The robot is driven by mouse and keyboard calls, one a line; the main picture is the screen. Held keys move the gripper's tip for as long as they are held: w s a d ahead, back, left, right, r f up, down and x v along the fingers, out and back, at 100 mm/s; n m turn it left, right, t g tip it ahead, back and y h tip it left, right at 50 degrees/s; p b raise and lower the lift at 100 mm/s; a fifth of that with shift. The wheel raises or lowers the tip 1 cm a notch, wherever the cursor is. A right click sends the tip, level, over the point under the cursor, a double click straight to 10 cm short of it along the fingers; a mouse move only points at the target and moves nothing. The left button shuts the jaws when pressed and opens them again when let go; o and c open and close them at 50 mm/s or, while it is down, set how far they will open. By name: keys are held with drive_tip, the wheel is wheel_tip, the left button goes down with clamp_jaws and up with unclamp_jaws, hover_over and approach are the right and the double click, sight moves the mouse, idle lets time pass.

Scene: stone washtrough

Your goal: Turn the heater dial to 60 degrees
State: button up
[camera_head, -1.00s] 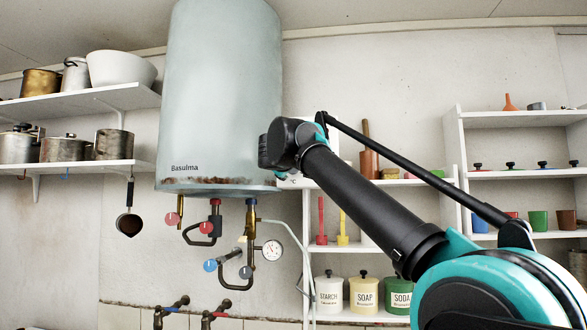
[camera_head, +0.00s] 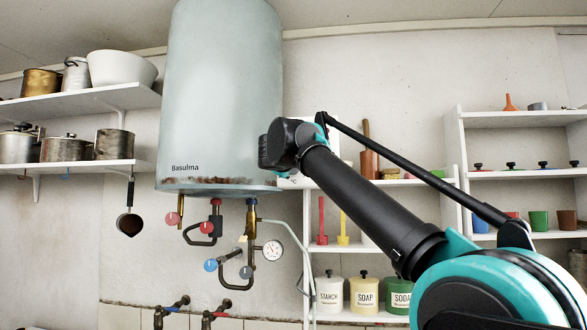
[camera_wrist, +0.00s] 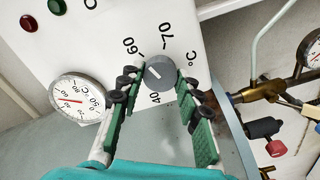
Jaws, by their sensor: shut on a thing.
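The heater dial (camera_wrist: 158,74) is a round grey knob on a white panel (camera_wrist: 95,35) in the wrist view. The printed marks 40, 60 and 70 surround it, with a °C sign. A short white line on its face points to the panel's left side, between the 40 and 60 marks; its exact reading is hard to tell. My gripper (camera_wrist: 161,76) has its green-padded fingers on either side of the dial, shut on it. In the head view, the heater (camera_head: 222,95) is a pale tank, and my arm hides the dial.
A round temperature gauge (camera_wrist: 77,98) is beside my left finger, with red (camera_wrist: 29,23) and green (camera_wrist: 57,6) lamps above. Brass pipework (camera_wrist: 265,90) and a red knob (camera_wrist: 276,148) are at the right. Shelves (camera_head: 510,118) stand right of the heater.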

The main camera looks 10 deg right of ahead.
drive_tip(key=shift+d+n, duration=0.15)
drive_tip(key=shift+n, duration=0.45)
drive_tip(key=o, duration=1.2)
drive_tip(key=shift+c, duration=0.2)
drive_tip(key=v, duration=1.2)
drive_tip(key=shift+s+d+r, duration=0.1)
drive_tip(key=shift+r, duration=0.05)
